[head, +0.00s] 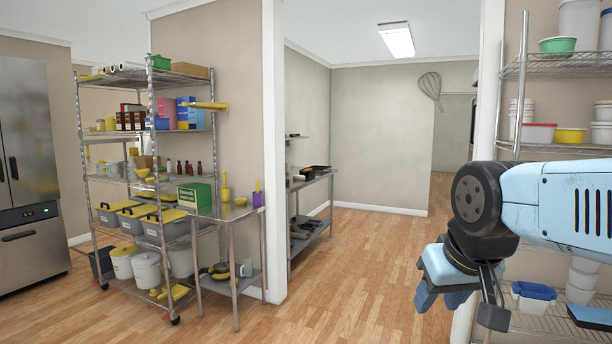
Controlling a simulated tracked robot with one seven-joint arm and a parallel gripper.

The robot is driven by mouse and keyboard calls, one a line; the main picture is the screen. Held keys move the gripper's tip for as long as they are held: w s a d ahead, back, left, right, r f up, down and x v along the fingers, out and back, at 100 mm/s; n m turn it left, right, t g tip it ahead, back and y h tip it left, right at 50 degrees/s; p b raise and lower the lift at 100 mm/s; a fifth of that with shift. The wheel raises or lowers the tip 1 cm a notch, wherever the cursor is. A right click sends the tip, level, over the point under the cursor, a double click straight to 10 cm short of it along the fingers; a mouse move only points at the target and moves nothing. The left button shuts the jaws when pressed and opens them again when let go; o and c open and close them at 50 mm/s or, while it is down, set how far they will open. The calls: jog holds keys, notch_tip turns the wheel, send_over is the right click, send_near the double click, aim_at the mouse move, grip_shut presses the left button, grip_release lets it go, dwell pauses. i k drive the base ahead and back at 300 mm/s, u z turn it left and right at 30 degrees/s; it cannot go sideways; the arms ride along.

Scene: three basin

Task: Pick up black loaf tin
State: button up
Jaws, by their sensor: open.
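I cannot pick out the black loaf tin for certain. Small dark pans or tins (317,169) sit on top of a metal table in the passage beyond the doorway, too small to tell apart. More dark items lie on that table's lower shelf. My gripper (441,298) hangs at the right of the head view, in front of the right-hand shelving. It is open, with nothing seen in it, and is far from the dark pans.
A wire rack (150,190) with bins and buckets stands at the left, with a small steel table (232,213) beside it. A wall end (273,150) separates these from the passage. Shelving (560,150) stands at the right. The wood floor (350,285) ahead is clear.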

aim_at(307, 174)
jog(key=i, duration=5.75)
jog(key=u, duration=0.05)
